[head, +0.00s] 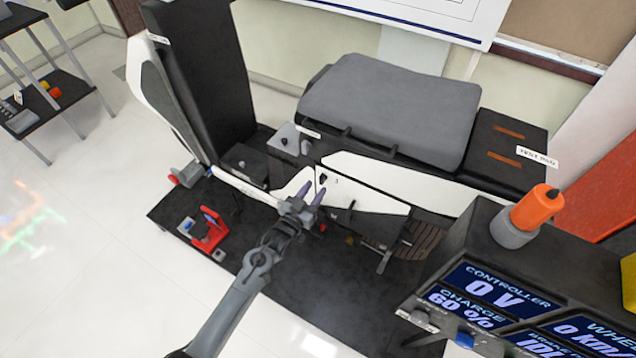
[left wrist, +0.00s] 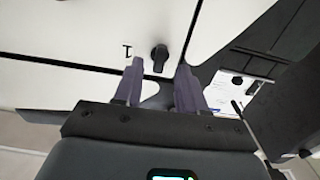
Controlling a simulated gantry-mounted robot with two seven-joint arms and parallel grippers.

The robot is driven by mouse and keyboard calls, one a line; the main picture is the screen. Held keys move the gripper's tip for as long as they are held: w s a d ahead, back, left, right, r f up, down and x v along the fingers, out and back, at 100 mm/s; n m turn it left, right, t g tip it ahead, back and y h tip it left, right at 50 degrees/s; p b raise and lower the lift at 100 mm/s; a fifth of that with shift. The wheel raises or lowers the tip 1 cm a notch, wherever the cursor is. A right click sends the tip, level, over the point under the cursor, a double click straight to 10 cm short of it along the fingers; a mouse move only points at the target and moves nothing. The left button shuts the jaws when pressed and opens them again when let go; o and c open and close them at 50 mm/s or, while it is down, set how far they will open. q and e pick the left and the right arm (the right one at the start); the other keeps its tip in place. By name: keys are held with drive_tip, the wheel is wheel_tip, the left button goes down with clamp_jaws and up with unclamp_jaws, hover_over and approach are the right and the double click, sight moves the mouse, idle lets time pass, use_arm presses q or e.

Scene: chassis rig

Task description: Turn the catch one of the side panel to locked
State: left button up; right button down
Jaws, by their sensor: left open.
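The side panel (head: 365,195) is a white plate on the side of the chassis. Catch one is a small black knob (head: 323,179) near the panel's upper left corner. In the left wrist view the catch (left wrist: 160,57) sits beside a printed "1", close to a dark seam, its narrow part lying roughly along the vertical of the picture. My left gripper (head: 309,192) is in front of the panel. Its two purple fingers (left wrist: 159,78) are open and empty, with the catch between and just beyond their tips. My right gripper is not in view.
A grey seat (head: 395,105) lies above the panel. A red stand (head: 210,231) is on the dark base (head: 285,295) at the left. A display console (head: 500,265) with an orange-topped cylinder (head: 537,207) stands at the right. The base in front of the panel is partly clear.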

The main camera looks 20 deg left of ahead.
use_arm(q)
drive_tip(key=s+a+p, duration=0.1)
drive_tip(key=s, duration=0.6)
idle(0.3)
